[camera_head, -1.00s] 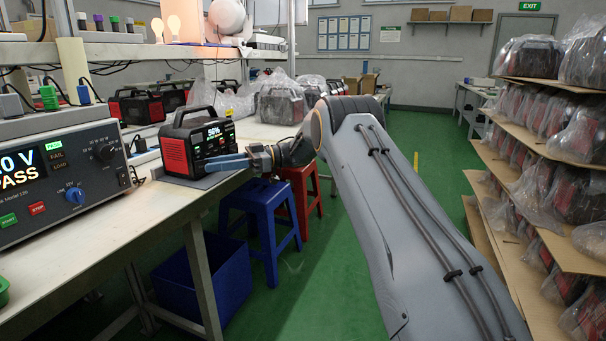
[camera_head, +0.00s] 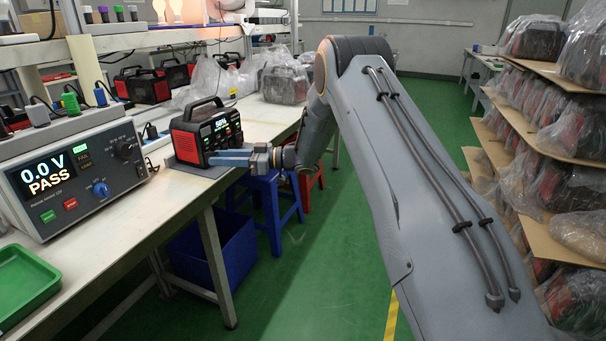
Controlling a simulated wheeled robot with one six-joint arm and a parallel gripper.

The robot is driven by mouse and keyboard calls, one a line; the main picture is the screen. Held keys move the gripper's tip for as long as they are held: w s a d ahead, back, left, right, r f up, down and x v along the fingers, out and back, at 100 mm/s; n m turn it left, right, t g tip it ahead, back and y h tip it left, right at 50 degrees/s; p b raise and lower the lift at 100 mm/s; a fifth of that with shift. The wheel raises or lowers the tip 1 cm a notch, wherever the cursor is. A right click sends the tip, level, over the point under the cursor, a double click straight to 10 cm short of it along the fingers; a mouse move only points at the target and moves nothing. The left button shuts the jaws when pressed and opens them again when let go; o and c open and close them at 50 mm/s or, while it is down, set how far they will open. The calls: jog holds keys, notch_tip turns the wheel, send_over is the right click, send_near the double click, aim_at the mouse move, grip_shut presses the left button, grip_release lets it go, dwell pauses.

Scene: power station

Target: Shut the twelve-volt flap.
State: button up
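The red and black power station (camera_head: 188,143) stands upright on a grey mat (camera_head: 205,170) near the edge of the white bench. Its lit display reads about 50% and its front faces right, toward my arm. My gripper (camera_head: 228,158) is at the lower part of that front, with its blue-grey fingers pointing left, close to or touching it. The twelve-volt flap cannot be made out; it is too small or hidden by the fingers. Whether the fingers are open or shut does not show from this side.
A tester (camera_head: 75,175) reading 0.0 V PASS and a green tray (camera_head: 24,286) are on the bench at left. A rack of bagged units (camera_head: 550,130) lines the right; green floor lies between.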

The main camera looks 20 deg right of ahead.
jog(key=m+t+p, duration=0.1)
jog(key=s+m+t+h+p, duration=0.1)
jog(key=t+p, duration=0.1)
jog(key=a+m+t+h+p, duration=0.1)
jog(key=shift+s+r+t+p, duration=0.15)
jog(key=shift+s+t+p, duration=0.15)
jog(key=shift+s, duration=0.05)
jog(key=m+t+h+p, duration=0.1)
jog(key=s+a+m+t+h+p, duration=0.1)
jog(key=m+t+h+p, duration=0.1)
jog(key=a+m+t+h+p, duration=0.1)
jog(key=m+t+h, duration=0.1)
jog(key=shift+s+p, duration=0.15)
jog(key=shift+p, duration=0.25)
jog(key=s+d+r+m+g+h+p, duration=0.1)
jog(key=s+d+m+g+h, duration=0.3)
jog(key=s+d, duration=1.6)
jog(key=shift+s+d+r+m+g+h+p, duration=0.35)
jog(key=shift+s+r+g+h, duration=0.8)
jog(key=shift+g+h, duration=1.3)
jog(key=shift+s+f+t+h, duration=0.2)
jog(key=shift+f+t+h, duration=0.05)
jog(key=shift+t+h, duration=0.1)
